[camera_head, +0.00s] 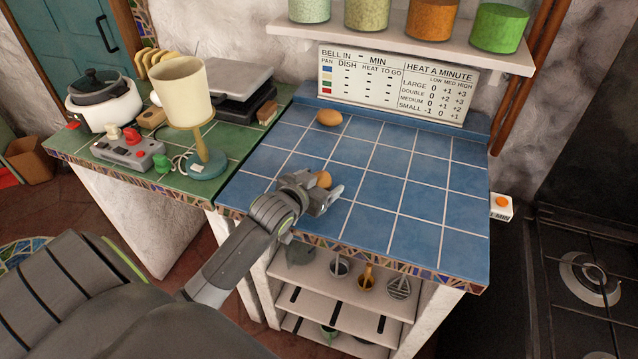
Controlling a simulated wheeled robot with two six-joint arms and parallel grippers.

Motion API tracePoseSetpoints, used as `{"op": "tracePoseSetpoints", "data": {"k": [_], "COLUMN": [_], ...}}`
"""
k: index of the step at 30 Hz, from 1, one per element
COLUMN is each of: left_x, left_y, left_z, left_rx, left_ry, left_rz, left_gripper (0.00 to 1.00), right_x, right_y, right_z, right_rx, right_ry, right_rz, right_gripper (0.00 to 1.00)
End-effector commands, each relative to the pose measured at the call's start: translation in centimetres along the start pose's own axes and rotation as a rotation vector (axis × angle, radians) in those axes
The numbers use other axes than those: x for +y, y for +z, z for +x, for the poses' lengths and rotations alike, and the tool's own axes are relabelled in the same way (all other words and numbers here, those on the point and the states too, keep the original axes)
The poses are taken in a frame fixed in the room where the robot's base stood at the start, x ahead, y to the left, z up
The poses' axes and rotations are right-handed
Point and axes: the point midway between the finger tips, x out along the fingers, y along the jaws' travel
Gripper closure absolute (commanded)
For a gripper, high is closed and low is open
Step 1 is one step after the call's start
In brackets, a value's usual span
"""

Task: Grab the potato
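A brown, rounded potato-like object (323,179) is at my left gripper (325,187), over the front left part of the blue tiled counter (440,205). It shows partly, between or just behind the fingers. I cannot tell whether the fingers touch it or how far they are apart. A second brown, rounded object (329,117) of similar look lies at the back of the counter, below the sign and apart from the gripper. I cannot tell for sure which of the two is the potato. My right gripper is not in view.
A green tiled counter on the left holds a lamp (184,95), a white pot (104,104), a control box (128,152) and toast. A shelf with jars (433,18) hangs above the sign (396,82). A stove (590,280) stands right. The blue counter's right side is clear.

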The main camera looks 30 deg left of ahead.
Motion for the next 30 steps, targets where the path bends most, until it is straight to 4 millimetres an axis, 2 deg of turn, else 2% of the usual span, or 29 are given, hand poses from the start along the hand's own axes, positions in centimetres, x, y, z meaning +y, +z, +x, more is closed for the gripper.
{"op": "tracePoseSetpoints", "data": {"k": [1,11,20,30], "left_x": [0.0,0.0,-0.1,-0.5], "left_y": [0.0,0.0,-0.7,-6.7], "left_z": [0.0,0.0,-0.3,-2.7], "left_rx": [0.0,0.0,0.004,0.007], "left_ry": [0.0,0.0,0.0,0.0], "left_rz": [0.0,0.0,0.002,0.005], "left_gripper": [0.32,0.74,0.74,0.74], "right_x": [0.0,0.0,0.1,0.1], "right_y": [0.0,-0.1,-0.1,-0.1], "right_z": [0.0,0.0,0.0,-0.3], "right_rx": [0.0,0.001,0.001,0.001], "right_ry": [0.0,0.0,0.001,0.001], "right_rz": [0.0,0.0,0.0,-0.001], "right_gripper": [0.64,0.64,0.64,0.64]}}
